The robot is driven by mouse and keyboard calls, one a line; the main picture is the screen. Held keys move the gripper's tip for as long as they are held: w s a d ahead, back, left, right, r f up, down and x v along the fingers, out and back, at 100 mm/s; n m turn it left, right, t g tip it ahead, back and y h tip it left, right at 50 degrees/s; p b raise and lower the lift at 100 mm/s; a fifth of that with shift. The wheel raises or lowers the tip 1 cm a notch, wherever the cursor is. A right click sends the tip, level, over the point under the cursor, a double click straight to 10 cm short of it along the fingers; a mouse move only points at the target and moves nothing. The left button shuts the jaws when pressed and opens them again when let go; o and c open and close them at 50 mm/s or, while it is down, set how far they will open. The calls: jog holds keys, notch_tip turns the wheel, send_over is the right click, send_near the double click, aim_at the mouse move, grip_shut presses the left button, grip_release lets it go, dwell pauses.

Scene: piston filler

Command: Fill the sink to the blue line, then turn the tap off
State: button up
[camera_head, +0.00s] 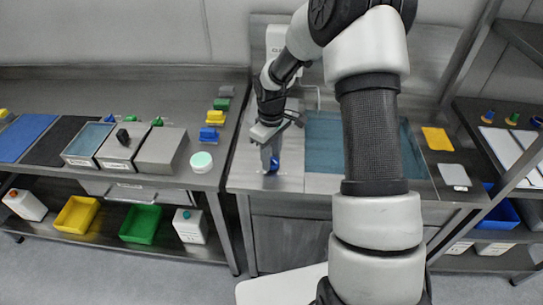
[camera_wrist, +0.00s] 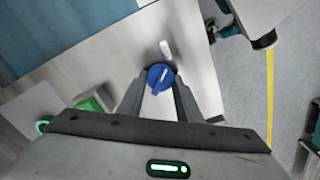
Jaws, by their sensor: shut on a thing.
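The tap knob is a round blue knob with a pale pointer stripe (camera_wrist: 160,78), set on the grey counter left of the sink. In the head view the blue knob (camera_head: 273,165) shows just below my gripper (camera_head: 270,151). In the wrist view my gripper (camera_wrist: 159,88) has a finger on each side of the knob and is shut on it. The sink (camera_head: 323,140) holds blue-grey water, which also shows at the top left of the wrist view (camera_wrist: 60,28). My arm hides the middle of the sink. I cannot make out the blue line.
The left bench carries grey boxes (camera_head: 160,150), a round mint-lidded tub (camera_head: 201,162) and coloured blocks (camera_head: 215,117). Bins stand below.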

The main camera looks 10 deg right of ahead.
dwell(0.4)
jog(key=o, duration=1)
jog(key=shift+o, duration=0.2)
notch_tip(320, 180, up, 18)
jog(key=p, duration=0.1)
jog(key=shift+f, duration=0.2)
jog(key=s+r+m+t+p, duration=0.1)
jog(key=s+r+m+p, duration=0.15)
jog(key=s+r, duration=0.55)
jog(key=s+r+m+t+p, duration=0.2)
jog(key=s+r, duration=0.3)
jog(key=s, duration=0.4)
jog(key=s+r+m+t+p, duration=0.2)
jog(key=s+r, duration=0.3)
jog(key=s, duration=0.3)
jog(key=shift+s+r+m+t, duration=0.3)
jog(key=shift+s+r+m, duration=0.05)
jog(key=shift+m, duration=0.5)
